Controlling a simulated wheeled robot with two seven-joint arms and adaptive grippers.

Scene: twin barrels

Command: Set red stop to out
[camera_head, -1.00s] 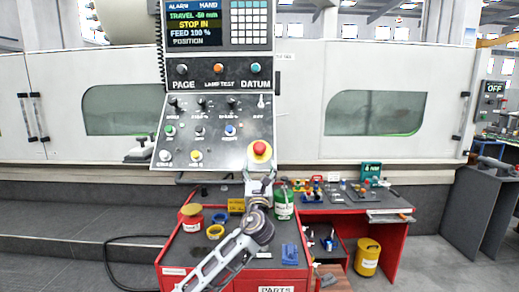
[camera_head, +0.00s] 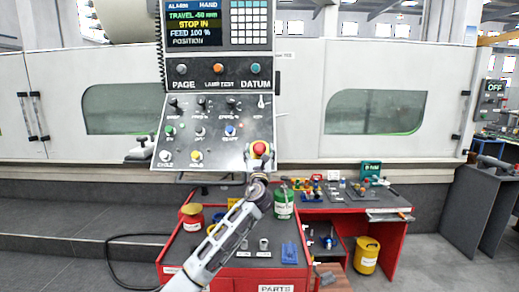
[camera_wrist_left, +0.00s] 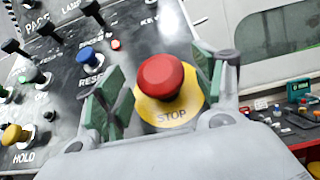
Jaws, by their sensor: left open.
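The red stop button (camera_head: 260,147) sits on a yellow disc at the lower right of the sloped control panel (camera_head: 215,120). In the left wrist view the red stop button (camera_wrist_left: 160,77) is a round mushroom head, with "STOP" printed on its disc. My left gripper (camera_head: 260,158) is open at the button and partly hides its lower side. In the left wrist view my left gripper (camera_wrist_left: 158,92) has one green-padded finger on each side of the button. Gaps show between pads and button. The display (camera_head: 193,22) reads "STOP IN". My right gripper is not visible.
Other knobs and buttons crowd the panel, including a blue button (camera_wrist_left: 88,56) and a yellow hold button (camera_wrist_left: 14,134) left of the stop.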

